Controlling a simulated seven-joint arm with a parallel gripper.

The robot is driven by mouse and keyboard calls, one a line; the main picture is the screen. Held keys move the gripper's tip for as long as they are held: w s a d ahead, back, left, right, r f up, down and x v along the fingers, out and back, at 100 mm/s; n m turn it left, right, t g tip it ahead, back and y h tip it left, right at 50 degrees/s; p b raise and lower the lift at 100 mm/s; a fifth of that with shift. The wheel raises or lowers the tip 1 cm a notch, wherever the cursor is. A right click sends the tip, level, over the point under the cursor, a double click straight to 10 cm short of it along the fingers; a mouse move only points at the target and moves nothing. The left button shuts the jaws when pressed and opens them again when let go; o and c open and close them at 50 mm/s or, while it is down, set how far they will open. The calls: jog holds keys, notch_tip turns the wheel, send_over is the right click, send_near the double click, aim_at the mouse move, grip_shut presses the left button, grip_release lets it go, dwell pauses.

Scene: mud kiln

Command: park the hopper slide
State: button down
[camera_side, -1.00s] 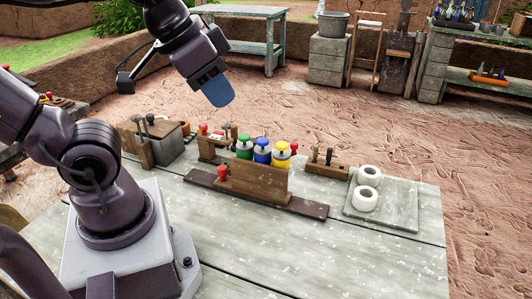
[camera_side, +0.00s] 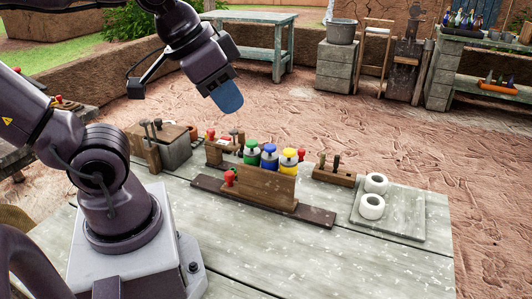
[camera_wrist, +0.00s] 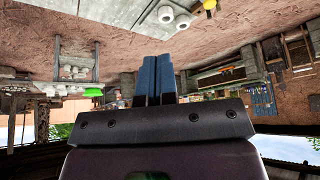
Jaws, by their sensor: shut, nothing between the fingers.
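The likely hopper slide is a brown wooden block (camera_side: 254,183) with a red knob (camera_side: 229,177) at its left end. It stands on a long dark wooden rail (camera_side: 312,215) on the table, with rail showing at both ends. Behind it stand jars with green (camera_side: 252,146), blue (camera_side: 269,149) and yellow (camera_side: 289,153) tops; their lower parts are hidden. My gripper (camera_side: 228,97), with blue fingers, is shut and empty, in the air above and behind the jars. In the wrist view its fingers (camera_wrist: 156,60) lie side by side, touching nothing.
White rings (camera_side: 371,206) lie on a grey board (camera_side: 409,218) at the right. A wooden block with pegs (camera_side: 334,175) stands beside it. A box with levers (camera_side: 172,147) is at the left. The table's front (camera_side: 330,262) is clear.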

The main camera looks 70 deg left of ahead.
jog(key=c, duration=1.8)
grip_release()
jog(key=o, duration=0.4)
jog(key=shift+a, duration=0.1)
jog(key=shift+c, duration=0.2)
jog(key=o, duration=0.6)
jog(key=shift+w+a+f+n+g, duration=0.25)
jog(key=shift+a+f+n+g, duration=0.1)
jog(key=shift+a+f, duration=0.25)
jog(key=shift+w+a+f+n+g, duration=0.2)
jog(key=shift+a+f+n+g, duration=0.2)
jog(key=shift+f, duration=0.25)
jog(key=n+g, duration=0.4)
jog(key=n, duration=1.6)
send_near(229, 173)
notch_tip(229, 173, down, 10)
jog(key=shift+w+r, duration=0.1)
jog(key=shift+r, duration=0.05)
